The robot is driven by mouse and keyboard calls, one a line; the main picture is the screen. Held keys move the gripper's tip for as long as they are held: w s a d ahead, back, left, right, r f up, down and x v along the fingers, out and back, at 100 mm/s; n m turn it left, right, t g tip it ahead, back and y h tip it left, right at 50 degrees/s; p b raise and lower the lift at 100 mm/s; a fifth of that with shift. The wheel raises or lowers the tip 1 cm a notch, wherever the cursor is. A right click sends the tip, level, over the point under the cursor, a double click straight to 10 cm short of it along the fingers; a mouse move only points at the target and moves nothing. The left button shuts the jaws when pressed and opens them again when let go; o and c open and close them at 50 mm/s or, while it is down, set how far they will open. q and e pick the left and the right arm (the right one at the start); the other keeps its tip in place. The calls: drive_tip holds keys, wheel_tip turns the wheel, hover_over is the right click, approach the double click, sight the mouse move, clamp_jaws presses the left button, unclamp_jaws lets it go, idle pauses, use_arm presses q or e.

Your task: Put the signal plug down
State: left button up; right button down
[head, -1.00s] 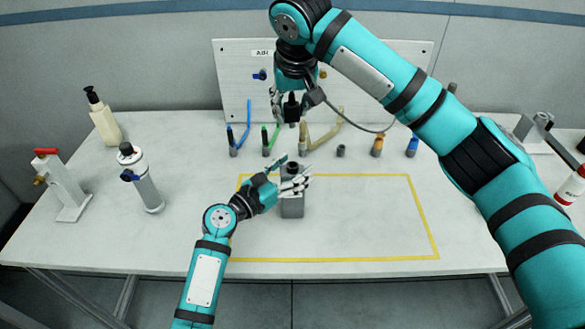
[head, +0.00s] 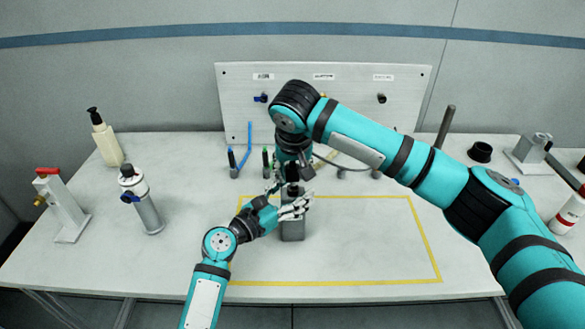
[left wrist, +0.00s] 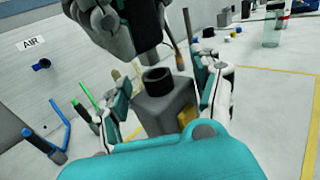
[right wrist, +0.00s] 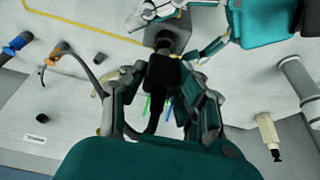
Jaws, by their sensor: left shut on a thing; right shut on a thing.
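The signal plug looks like a black block with a dark cable, seen in the right wrist view (right wrist: 163,72). My right gripper (head: 291,170) is shut on it and holds it upright over the grey block (head: 293,231). In the left wrist view the plug (left wrist: 143,22) hangs just above the black ring socket (left wrist: 157,80) on the block's top, with a small gap. My left gripper (head: 288,207) is shut on the grey block, fingers on its two sides, and the block stands on the table. The cable's far run is partly hidden by my right arm.
A white panel (head: 230,100) with labels and ports stands at the back. Blue (head: 249,135) and green tubes and small fittings stand before it. A cylinder (head: 142,203), a red-handled valve (head: 62,205) and a bottle (head: 106,140) are left. The yellow-outlined area (head: 370,240) is clear on the right.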

drive_tip(key=shift+f, duration=0.1)
drive_tip(key=shift+f, duration=0.4)
drive_tip(key=shift+f, duration=0.1)
drive_tip(key=c, duration=1)
unclamp_jaws()
drive_tip(key=shift+o, duration=0.2)
